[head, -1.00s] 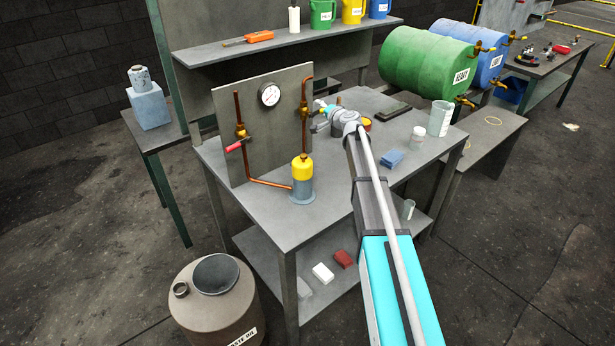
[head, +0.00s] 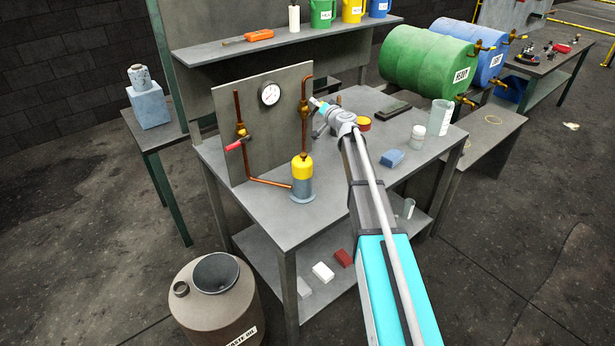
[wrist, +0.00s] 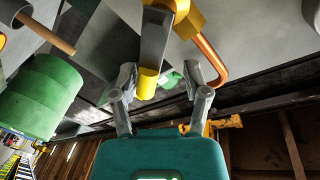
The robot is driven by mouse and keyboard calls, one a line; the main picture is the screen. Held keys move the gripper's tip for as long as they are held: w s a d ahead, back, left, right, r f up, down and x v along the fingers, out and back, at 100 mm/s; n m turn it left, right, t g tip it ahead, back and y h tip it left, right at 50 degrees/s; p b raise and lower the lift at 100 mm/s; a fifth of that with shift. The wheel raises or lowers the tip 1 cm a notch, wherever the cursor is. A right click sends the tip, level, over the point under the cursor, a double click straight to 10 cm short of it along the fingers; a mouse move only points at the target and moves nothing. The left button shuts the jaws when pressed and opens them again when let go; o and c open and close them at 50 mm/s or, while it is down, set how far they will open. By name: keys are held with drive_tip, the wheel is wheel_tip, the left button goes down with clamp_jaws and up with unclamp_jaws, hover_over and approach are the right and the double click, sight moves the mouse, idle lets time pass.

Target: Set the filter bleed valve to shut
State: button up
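The upright panel (head: 265,140) on the bench carries two copper lines with brass valves. The left valve (head: 240,131) has a red lever. The right valve (head: 304,112) is beside my gripper (head: 315,103), which partly hides its surroundings. In the wrist view a grey lever with a yellow tip (wrist: 148,84) hangs from a brass body (wrist: 184,17). My gripper's two fingers (wrist: 163,84) are spread on either side of the lever's tip, with gaps visible, so it is open. No label shows which valve is the filter bleed valve. The yellow filter (head: 302,168) stands below on a grey base.
A round gauge (head: 270,94) is mounted on the panel between the lines. A blue block (head: 391,158), a white jar (head: 417,136) and a clear beaker (head: 440,118) stand on the bench to the right. The bench front (head: 285,225) is clear.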

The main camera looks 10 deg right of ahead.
drive_tip(key=s+d+n, duration=0.3)
drive_tip(key=s, duration=1.1)
drive_tip(key=s+a+f+n+g+y+b, duration=0.1)
drive_tip(key=s+a+f+n+g, duration=0.5)
drive_tip(key=s, duration=0.7)
drive_tip(key=shift+a+f+n+g+y, duration=0.4)
drive_tip(key=shift+a+f+g+y, duration=0.5)
drive_tip(key=shift+a+f, duration=1.45)
drive_tip(key=shift+a+r, duration=0.2)
drive_tip(key=shift+r, duration=0.1)
drive_tip(key=w+d+r+m+t+y, duration=0.1)
drive_tip(key=w+d+r+t+y, duration=0.1)
drive_tip(key=w+d+r, duration=0.3)
drive_tip(key=w+d+r+m+t+y, duration=0.2)
drive_tip(key=w+d+r, duration=0.3)
drive_tip(key=w+d, duration=0.6)
drive_tip(key=shift+w+d+m, duration=0.3)
drive_tip(key=shift+w+d, duration=0.1)
drive_tip(key=shift+d, duration=0.3)
